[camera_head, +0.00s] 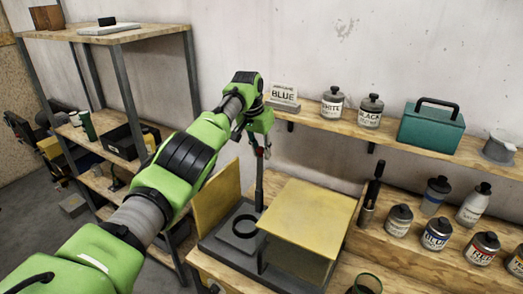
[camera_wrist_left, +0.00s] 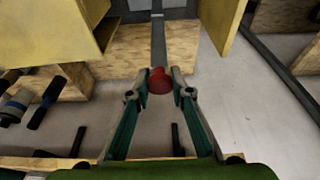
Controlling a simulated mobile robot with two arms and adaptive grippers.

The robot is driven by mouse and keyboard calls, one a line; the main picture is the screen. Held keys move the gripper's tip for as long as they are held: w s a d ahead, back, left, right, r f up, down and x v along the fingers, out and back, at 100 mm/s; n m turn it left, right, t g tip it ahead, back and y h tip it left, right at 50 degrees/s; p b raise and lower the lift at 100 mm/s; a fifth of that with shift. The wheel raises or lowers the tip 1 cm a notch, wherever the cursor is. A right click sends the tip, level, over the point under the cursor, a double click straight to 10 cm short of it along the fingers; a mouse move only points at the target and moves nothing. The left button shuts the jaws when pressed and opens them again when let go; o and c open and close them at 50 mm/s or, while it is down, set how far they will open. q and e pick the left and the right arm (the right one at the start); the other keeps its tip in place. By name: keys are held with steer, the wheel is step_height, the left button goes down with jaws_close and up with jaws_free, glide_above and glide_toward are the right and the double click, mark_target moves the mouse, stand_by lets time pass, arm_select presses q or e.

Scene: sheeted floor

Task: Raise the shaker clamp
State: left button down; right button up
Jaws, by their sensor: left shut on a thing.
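The shaker (camera_head: 228,250) stands on the wooden bench, with a dark base, yellow panels and a black ring (camera_head: 245,226). A dark upright post (camera_head: 259,185) rises behind the ring. My left gripper (camera_head: 263,152) is at the top of this post. In the left wrist view, the fingertips of my left gripper (camera_wrist_left: 160,82) are shut on a red knob (camera_wrist_left: 159,80), with the dark post (camera_wrist_left: 158,35) beyond it. The clamp itself is hard to make out. My right gripper is not in view.
A yellow panel (camera_head: 310,215) stands close right of the post, and another (camera_head: 215,200) on its left. Paint cans (camera_head: 436,233) and bottles stand on the right shelves. A BLUE sign (camera_head: 284,96) and a teal box (camera_head: 431,128) are on the upper shelf.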

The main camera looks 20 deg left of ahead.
arm_select(q)
steer(key=c, duration=1.8)
jaws_free()
steer(key=shift+w+f, duration=0.1)
steer(key=shift+w, duration=0.05)
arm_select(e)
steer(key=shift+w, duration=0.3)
arm_select(q)
steer(key=v, duration=1.2)
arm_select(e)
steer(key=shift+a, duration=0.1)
